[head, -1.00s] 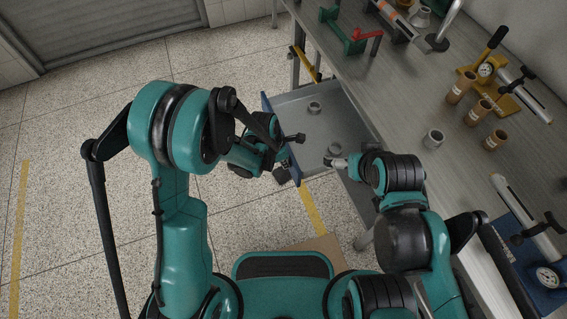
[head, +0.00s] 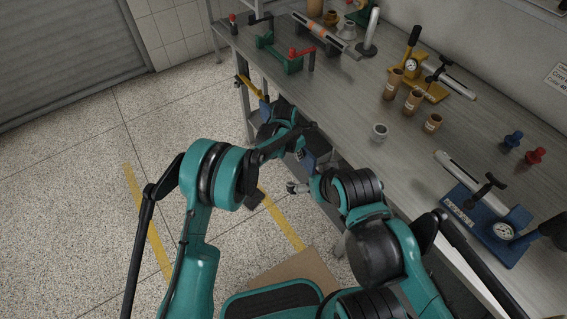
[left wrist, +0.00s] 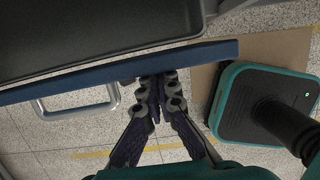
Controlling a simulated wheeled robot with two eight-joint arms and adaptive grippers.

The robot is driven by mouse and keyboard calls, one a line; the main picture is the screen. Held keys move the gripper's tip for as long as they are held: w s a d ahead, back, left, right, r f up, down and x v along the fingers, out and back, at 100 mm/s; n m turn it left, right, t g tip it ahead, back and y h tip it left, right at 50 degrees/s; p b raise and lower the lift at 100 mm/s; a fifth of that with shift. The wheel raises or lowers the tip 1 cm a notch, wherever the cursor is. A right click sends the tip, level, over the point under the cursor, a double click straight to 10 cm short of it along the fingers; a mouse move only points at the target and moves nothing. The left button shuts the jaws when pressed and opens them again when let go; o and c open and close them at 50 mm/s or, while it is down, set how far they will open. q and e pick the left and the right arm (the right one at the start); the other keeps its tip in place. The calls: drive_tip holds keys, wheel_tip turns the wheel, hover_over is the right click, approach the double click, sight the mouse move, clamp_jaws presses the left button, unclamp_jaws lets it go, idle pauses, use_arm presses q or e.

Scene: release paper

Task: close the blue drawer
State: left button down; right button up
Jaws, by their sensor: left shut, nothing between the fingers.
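The blue drawer front (head: 317,160) sits close to the workbench's front edge in the head view, mostly covered by my left arm. In the left wrist view its blue edge (left wrist: 215,52) crosses the picture, with part of the grey tray (left wrist: 80,25) beyond it. The metal handle (left wrist: 113,95) is left of my fingers. My left gripper (left wrist: 157,82) is shut and empty, its tips at the outer side of the blue front; contact is hard to tell. My right gripper (head: 298,187) is beside the drawer, apart from the left arm; its jaws are too small to read.
The workbench (head: 345,100) carries a green and red fixture (head: 280,55), several brown cups (head: 412,101), a grey ring (head: 379,131) and a blue gauge press (head: 485,215). A cardboard sheet (head: 300,270) lies by my base. Floor to the left is clear.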

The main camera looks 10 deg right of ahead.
sight(305, 151)
use_arm(q)
drive_tip(key=shift+w+d, duration=0.3)
drive_tip(key=shift+d, duration=0.5)
drive_tip(key=shift+w+d, duration=0.3)
drive_tip(key=shift+d, duration=0.45)
